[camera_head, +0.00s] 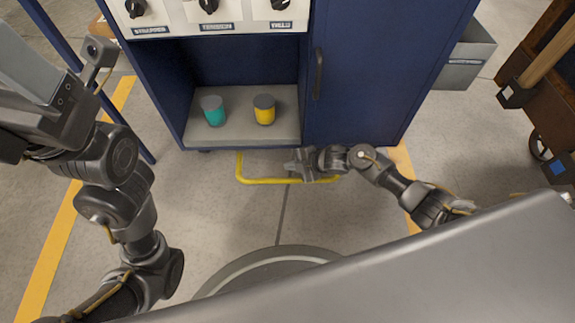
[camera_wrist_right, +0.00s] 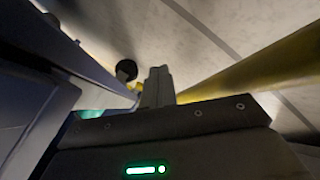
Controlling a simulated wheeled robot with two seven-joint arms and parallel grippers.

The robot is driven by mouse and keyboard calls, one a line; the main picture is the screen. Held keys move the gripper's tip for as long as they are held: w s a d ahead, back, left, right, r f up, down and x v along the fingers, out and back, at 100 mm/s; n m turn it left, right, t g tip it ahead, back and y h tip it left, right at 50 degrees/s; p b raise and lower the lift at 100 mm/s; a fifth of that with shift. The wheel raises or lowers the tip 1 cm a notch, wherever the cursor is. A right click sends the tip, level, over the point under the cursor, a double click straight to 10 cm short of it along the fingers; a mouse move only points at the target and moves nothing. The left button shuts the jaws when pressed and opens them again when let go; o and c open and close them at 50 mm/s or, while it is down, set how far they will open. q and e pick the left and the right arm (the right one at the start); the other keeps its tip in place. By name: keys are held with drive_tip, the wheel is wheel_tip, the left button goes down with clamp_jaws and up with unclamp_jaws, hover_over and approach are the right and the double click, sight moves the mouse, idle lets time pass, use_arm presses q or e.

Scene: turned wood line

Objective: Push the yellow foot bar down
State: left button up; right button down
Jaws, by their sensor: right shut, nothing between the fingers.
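The yellow foot bar (camera_head: 265,181) is a low U-shaped tube at the foot of the blue cabinet, just above the floor. My right gripper (camera_head: 293,166) is shut and empty, at the bar's middle-right part, and hides some of it. In the right wrist view the shut fingers (camera_wrist_right: 157,87) stand beside the thick yellow bar (camera_wrist_right: 255,70), which runs off to the right. I cannot tell whether they touch it. My left arm (camera_head: 110,155) is folded at the left; its gripper is not clearly in view.
A grey bin (camera_head: 465,60) and a wooden cart (camera_head: 540,80) stand at right. Floor before the bar is clear.

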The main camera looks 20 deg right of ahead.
drive_tip(key=shift+f, duration=0.1)
idle(0.7)
drive_tip(key=shift+s+a+r+p, duration=0.1)
drive_tip(key=shift+s+r+p, duration=0.05)
drive_tip(key=shift+r+p, duration=1)
drive_tip(key=shift+s+r+p, duration=0.15)
drive_tip(key=shift+r+p, duration=0.8)
drive_tip(key=shift+p, duration=0.25)
drive_tip(key=r+p, duration=0.5)
drive_tip(key=shift+s, duration=0.3)
